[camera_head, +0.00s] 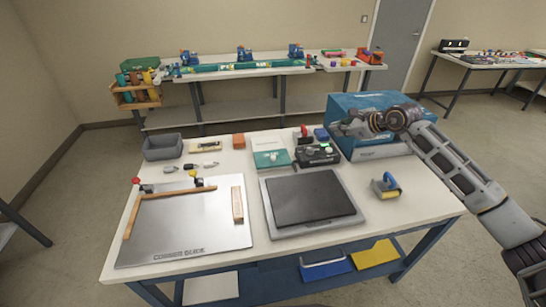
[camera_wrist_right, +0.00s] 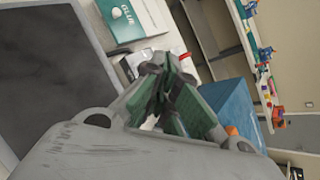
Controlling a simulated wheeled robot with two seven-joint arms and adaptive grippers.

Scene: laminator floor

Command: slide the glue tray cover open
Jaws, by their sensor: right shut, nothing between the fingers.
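The glue tray (camera_head: 320,226) is a grey flat tray on the middle of the white table. Its dark, flat cover (camera_head: 310,197) lies over it and hides the inside. The dark cover (camera_wrist_right: 48,75) fills the left of the right wrist view. My right gripper (camera_head: 358,124) is above the table behind and right of the tray, in front of the blue box. It touches neither tray nor cover. In the wrist view its fingers (camera_wrist_right: 163,78) are together with nothing between them. My left gripper is not in view.
A blue box (camera_head: 370,107) stands at the table's back right. A blue-yellow handled tool (camera_head: 385,186) sits right of the tray. A black device (camera_head: 317,154) and a teal-white glue-labelled item (camera_head: 270,153) stand behind it. A metal corner-guide board (camera_head: 190,232) lies left.

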